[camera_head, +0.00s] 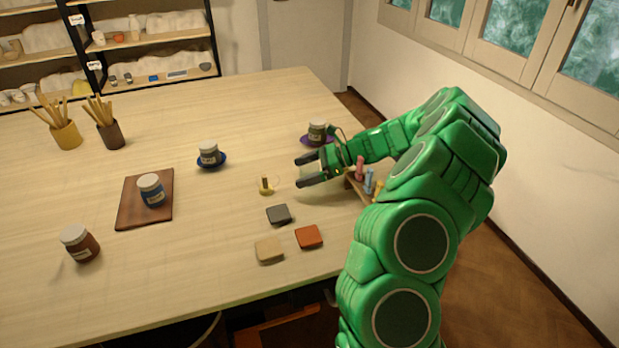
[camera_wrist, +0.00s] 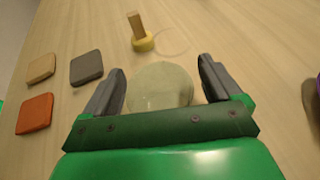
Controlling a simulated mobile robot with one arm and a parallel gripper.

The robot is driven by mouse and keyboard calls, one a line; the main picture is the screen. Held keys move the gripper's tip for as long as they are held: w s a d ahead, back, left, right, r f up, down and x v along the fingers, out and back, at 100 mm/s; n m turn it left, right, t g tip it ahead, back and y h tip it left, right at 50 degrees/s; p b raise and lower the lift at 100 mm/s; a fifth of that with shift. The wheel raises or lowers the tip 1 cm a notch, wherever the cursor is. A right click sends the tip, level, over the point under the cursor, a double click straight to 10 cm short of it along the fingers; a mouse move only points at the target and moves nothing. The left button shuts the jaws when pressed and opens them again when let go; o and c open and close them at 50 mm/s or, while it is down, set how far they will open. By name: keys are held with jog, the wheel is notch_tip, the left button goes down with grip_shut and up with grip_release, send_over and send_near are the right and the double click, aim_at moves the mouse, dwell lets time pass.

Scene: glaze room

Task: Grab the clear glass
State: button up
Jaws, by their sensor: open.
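In the wrist view, a pale, see-through round shape (camera_wrist: 160,86) lies between the two fingers of my gripper, close to the palm. It looks like the clear glass seen from above, but its height and any contact with the fingers cannot be told. My gripper (camera_head: 298,170) is open, low over the right part of the table. Both fingers also show in the wrist view (camera_wrist: 160,72). In the head view I cannot make out the glass clearly around the dark fingers.
A stick on a yellow base (camera_head: 266,187) stands just beyond the fingertips. Grey (camera_head: 279,214), orange (camera_head: 309,237) and tan (camera_head: 269,250) tiles lie nearby. A jar on a purple saucer (camera_head: 317,133) stands behind my gripper. A rack of coloured pieces (camera_head: 362,184) is beside my arm.

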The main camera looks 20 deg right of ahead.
jog(key=shift+c, duration=0.4)
jog(key=c, duration=1.1)
